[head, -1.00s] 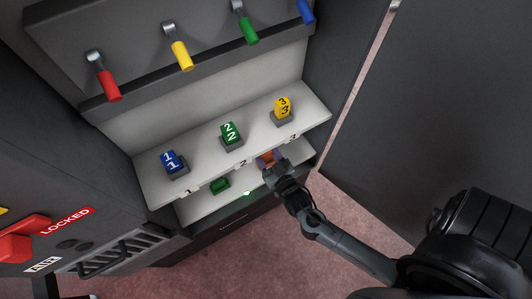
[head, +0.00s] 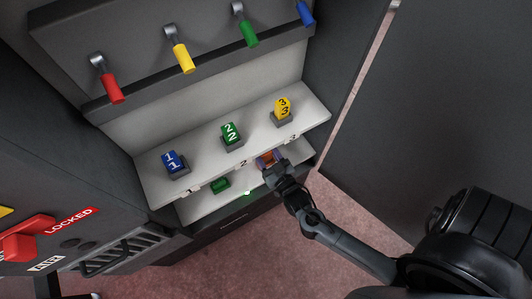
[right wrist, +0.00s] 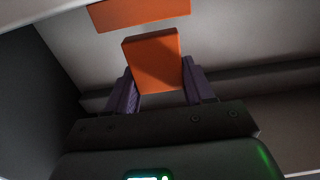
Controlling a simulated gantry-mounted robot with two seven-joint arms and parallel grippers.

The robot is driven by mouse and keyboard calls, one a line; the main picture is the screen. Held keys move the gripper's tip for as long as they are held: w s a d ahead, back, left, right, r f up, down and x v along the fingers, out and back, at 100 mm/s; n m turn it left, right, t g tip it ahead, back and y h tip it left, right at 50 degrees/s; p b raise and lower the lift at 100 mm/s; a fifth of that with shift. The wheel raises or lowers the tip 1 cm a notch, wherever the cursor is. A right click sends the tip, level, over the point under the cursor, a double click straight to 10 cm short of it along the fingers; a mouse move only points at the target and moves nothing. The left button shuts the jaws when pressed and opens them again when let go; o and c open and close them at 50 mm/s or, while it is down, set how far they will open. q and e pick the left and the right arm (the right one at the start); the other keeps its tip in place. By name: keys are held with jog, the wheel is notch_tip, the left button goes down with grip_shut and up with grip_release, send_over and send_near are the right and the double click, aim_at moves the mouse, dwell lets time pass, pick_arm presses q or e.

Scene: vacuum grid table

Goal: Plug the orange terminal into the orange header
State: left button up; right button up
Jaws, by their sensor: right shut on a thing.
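The orange terminal (right wrist: 153,63) is held between the purple fingers of my right gripper (right wrist: 160,90) in the right wrist view. The orange header (right wrist: 140,13) is a flat orange strip on the pale wall beyond it, partly cut by the top edge. The terminal's upper edge is just below the header in that picture; I cannot tell whether they touch. In the head view, my right gripper (head: 270,163) reaches under the shelf's front edge, with a bit of orange at its tip. My left gripper is not in view.
Numbered blue (head: 175,164), green (head: 232,136) and yellow (head: 282,111) blocks stand on the upper shelf (head: 205,152). A green piece (head: 220,185) sits on the lower shelf (head: 199,208). Coloured levers hang above. A dark panel (head: 445,95) stands at the right.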

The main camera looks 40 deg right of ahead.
jog(key=shift+f, duration=0.55)
jog(key=shift+f+b, duration=0.6)
jog(key=shift+f, duration=0.3)
jog(key=o, duration=1.1)
jog(key=shift+s, duration=0.1)
jog(key=shift+s+a+p, duration=0.1)
jog(key=shift+s+p, duration=0.15)
jog(key=shift+p, duration=0.05)
jog(key=p+v, duration=0.3)
jog(key=v, duration=0.7)
jog(key=shift+p, duration=0.3)
